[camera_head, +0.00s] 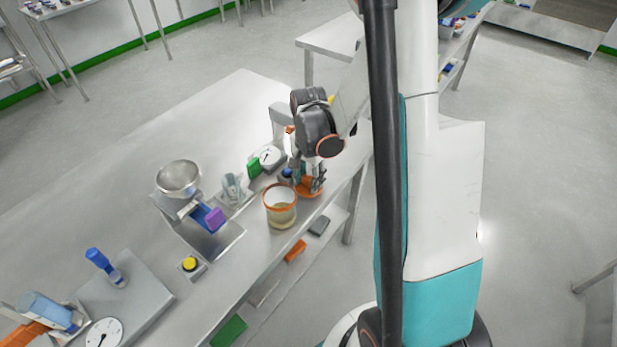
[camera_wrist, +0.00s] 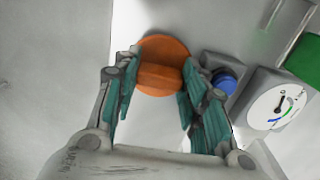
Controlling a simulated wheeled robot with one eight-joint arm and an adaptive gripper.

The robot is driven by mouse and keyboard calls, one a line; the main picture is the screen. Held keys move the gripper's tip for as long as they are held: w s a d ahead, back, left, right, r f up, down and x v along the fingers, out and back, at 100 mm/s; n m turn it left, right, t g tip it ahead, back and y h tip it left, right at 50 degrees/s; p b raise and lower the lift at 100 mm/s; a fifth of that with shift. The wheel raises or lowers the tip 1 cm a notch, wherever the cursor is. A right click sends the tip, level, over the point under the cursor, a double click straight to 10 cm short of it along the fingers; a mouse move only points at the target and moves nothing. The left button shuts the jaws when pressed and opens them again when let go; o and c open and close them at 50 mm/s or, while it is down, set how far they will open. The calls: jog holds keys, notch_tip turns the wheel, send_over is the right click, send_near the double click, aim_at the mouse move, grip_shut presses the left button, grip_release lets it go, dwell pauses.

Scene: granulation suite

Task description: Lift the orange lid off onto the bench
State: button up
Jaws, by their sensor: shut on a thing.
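The orange lid (camera_head: 309,188) is a round disc beside the clear tub (camera_head: 281,212), to its right in the head view. The tub is uncovered, with an orange rim and pale contents. My gripper (camera_head: 308,178) points down over the lid. In the wrist view the lid (camera_wrist: 163,52) shows a raised grip bar between my teal fingers (camera_wrist: 158,82), which are shut on it. The lid is at or very near the surface of the bench (camera_head: 240,108); I cannot tell if it touches.
Close to my gripper stand a dial device (camera_wrist: 278,102), a blue knob (camera_wrist: 224,83) and a green block (camera_head: 254,166). A steel bowl (camera_head: 179,178) and purple block (camera_head: 214,219) are further left. The bench's front edge runs close by; its far side is bare.

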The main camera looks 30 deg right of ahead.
aim_at(308, 179)
jog(key=o, duration=1.1)
jog(key=shift+r, duration=0.1)
jog(key=shift+r, duration=3.95)
